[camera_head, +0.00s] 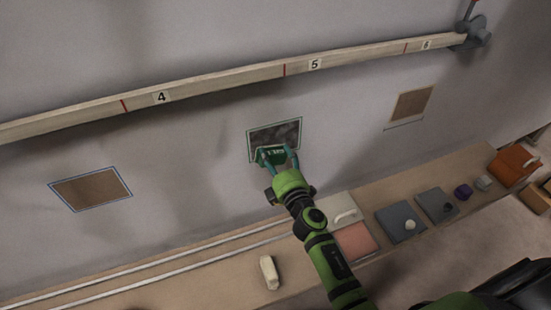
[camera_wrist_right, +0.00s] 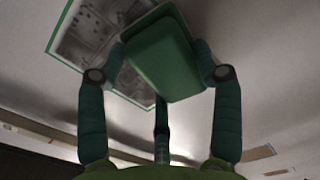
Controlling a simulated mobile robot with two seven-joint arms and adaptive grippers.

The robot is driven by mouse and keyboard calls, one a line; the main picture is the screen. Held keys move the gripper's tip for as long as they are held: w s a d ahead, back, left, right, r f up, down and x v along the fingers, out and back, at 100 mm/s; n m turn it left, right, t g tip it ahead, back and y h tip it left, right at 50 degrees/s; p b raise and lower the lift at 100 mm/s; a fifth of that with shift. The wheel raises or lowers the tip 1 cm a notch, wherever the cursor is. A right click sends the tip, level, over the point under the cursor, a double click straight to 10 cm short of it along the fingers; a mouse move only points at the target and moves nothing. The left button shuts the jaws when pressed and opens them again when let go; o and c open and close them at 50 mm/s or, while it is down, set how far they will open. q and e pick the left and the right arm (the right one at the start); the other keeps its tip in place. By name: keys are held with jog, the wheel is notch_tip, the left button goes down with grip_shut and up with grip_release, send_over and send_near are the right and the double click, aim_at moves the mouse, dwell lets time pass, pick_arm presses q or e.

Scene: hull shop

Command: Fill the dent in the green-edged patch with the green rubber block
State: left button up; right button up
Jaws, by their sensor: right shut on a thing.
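The green-edged patch (camera_head: 275,134) is a dark mottled rectangle on the pale hull wall, in the middle of the head view. It also shows in the right wrist view (camera_wrist_right: 92,35), behind the block. My right gripper (camera_head: 277,156) is shut on the green rubber block (camera_wrist_right: 163,55) and holds it at the lower edge of the patch. In the head view the block (camera_head: 274,157) covers part of that edge. I cannot tell whether the block touches the wall. The dent itself cannot be made out clearly. My left gripper is not in view.
A blue-edged brown patch (camera_head: 90,189) is at left and another brown patch (camera_head: 411,103) at right. A numbered batten (camera_head: 230,82) runs above them. The shelf below holds a cream block (camera_head: 269,272), a pink block (camera_head: 355,241), grey pads (camera_head: 400,221) and an orange box (camera_head: 513,165).

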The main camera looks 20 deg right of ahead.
aim_at(275, 166)
jog(key=shift+w+r+p, duration=0.15)
jog(key=shift+r+p, duration=4.55)
jog(key=shift+r, duration=0.6)
jog(key=f+b, duration=0.6)
jog(key=f, duration=0.1)
jog(key=f+b, duration=0.6)
jog(key=b, duration=0.1)
jog(key=shift+s+f, duration=0.2)
jog(key=shift+f, duration=0.15)
jog(key=shift+r, duration=0.1)
jog(key=shift+o, duration=0.9)
jog(key=shift+c, duration=0.9)
jog(key=shift+s, duration=0.1)
jog(key=shift+s, duration=0.5)
